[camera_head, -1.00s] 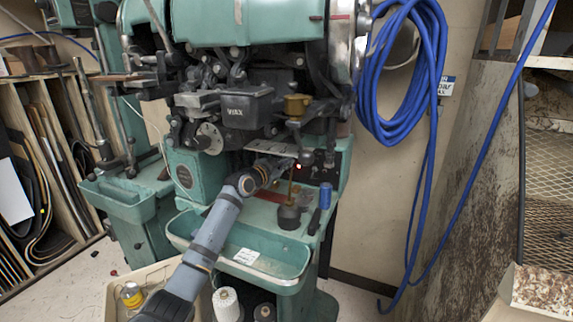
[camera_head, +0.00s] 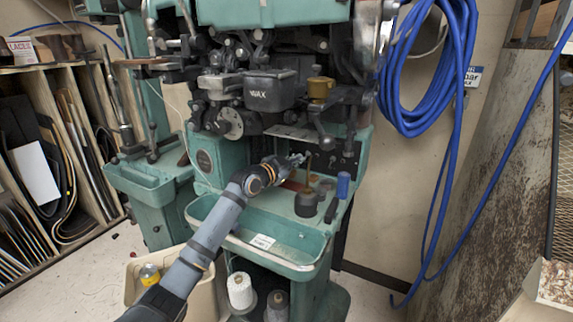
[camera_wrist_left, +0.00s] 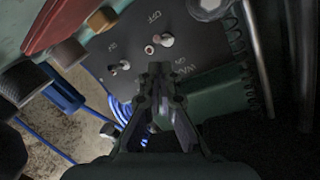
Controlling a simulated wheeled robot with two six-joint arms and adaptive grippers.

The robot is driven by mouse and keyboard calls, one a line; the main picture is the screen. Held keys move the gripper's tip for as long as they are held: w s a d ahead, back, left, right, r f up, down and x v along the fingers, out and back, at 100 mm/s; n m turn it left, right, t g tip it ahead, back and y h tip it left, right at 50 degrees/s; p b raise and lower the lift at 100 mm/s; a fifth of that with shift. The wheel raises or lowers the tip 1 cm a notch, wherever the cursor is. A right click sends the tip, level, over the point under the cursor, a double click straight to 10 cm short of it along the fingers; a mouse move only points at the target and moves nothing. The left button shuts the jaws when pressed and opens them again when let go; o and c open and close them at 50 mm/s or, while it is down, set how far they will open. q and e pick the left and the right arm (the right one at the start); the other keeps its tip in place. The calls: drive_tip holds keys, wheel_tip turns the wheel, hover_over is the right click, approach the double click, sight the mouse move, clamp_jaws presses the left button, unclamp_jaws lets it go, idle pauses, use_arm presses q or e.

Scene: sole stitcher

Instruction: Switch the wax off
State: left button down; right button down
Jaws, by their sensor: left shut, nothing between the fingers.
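The green stitching machine carries a dark wax pot (camera_head: 266,94) marked WAX. The wrist view shows the panel (camera_wrist_left: 95,63) with OFF, ON and WAX lettering. A metal toggle switch (camera_wrist_left: 166,40) is near the WAX lettering, beside a small pale, reddish round part (camera_wrist_left: 149,49). A second toggle (camera_wrist_left: 121,67) is to its left. My left gripper (camera_wrist_left: 158,70) is shut and empty, its tips just below the WAX toggle in that picture. Contact and the lever's exact position cannot be told.
A dark round pot (camera_head: 307,204) and a blue-handled tool (camera_head: 342,186) stand on the machine's ledge, close to my left arm. A green trough (camera_head: 290,250) runs along the front. Blue hose (camera_head: 420,85) hangs at the right.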

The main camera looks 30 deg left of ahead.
use_arm(q)
drive_tip(key=s, duration=0.4)
drive_tip(key=s+a, duration=0.1)
drive_tip(key=s, duration=0.1)
drive_tip(key=shift+s+a+r, duration=0.1)
drive_tip(key=shift+s+r, duration=0.15)
drive_tip(key=shift+s, duration=0.15)
drive_tip(key=shift+s+r, duration=0.1)
drive_tip(key=shift+s, duration=0.55)
